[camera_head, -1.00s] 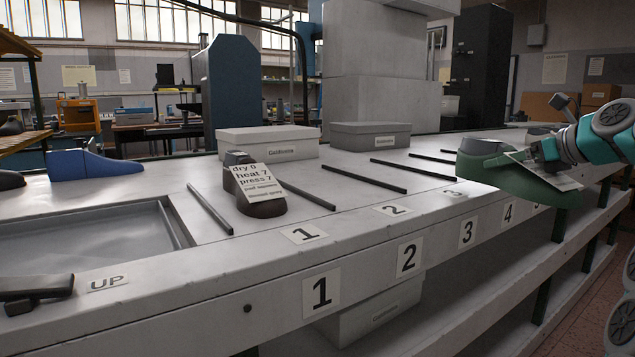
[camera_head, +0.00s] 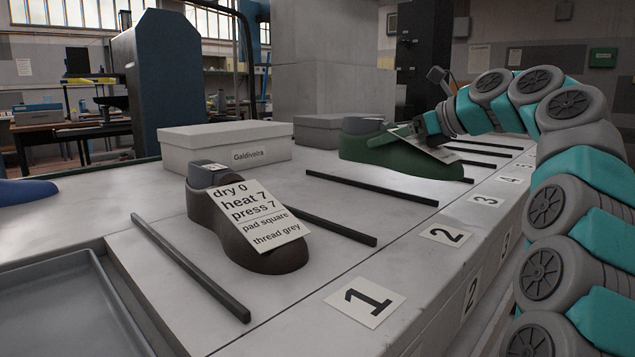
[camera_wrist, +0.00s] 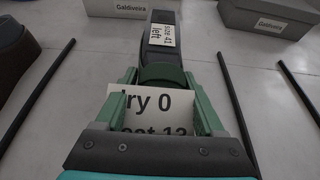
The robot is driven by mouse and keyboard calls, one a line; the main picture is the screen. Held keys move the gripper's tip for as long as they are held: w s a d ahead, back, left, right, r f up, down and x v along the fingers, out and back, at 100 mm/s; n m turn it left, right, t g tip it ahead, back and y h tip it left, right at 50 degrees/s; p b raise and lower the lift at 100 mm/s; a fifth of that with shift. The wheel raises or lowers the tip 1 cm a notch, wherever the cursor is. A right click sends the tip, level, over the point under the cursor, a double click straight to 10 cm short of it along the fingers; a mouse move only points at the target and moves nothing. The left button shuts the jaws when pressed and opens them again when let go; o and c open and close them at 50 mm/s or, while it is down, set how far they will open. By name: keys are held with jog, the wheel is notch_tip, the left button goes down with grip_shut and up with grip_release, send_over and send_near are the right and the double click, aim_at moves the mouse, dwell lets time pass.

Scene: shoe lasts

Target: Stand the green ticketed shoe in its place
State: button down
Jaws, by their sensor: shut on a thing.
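The green shoe (camera_head: 385,155) hangs from my gripper (camera_head: 420,130) in the head view, with its white ticket (camera_head: 432,146) on top. In the wrist view the green shoe (camera_wrist: 160,72) lies between the two fingers of my gripper (camera_wrist: 160,100), which is shut on it. Its grey top bears a "left" label, and part of the ticket (camera_wrist: 140,105) reads "dry 0".
A brown ticketed shoe (camera_head: 265,240) stands in place 1. Black rods (camera_head: 370,187) divide the numbered places. Grey boxes (camera_head: 225,150) stand behind the places. A grey tray (camera_head: 105,290) is at the left. The strip at number 2 (camera_head: 447,236) looks bare near the front.

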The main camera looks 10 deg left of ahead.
jog(key=s+a+b, duration=0.1)
jog(key=s+a, duration=0.1)
jog(key=a, duration=0.2)
jog(key=s+a+f+b, duration=0.1)
jog(key=s+a, duration=0.2)
jog(key=s+a+b, duration=0.1)
jog(key=s+a, duration=0.2)
jog(key=a, duration=0.1)
jog(key=shift+s+a+f, duration=0.15)
jog(key=shift+s+a, duration=0.1)
jog(key=shift+a, duration=0.05)
jog(key=shift+f+b, duration=0.45)
jog(key=shift+f, duration=1.2)
jog(key=shift+f, duration=0.1)
grip_release()
jog(key=shift+f, duration=0.15)
jog(key=p+v, duration=0.1)
jog(key=v, duration=1.1)
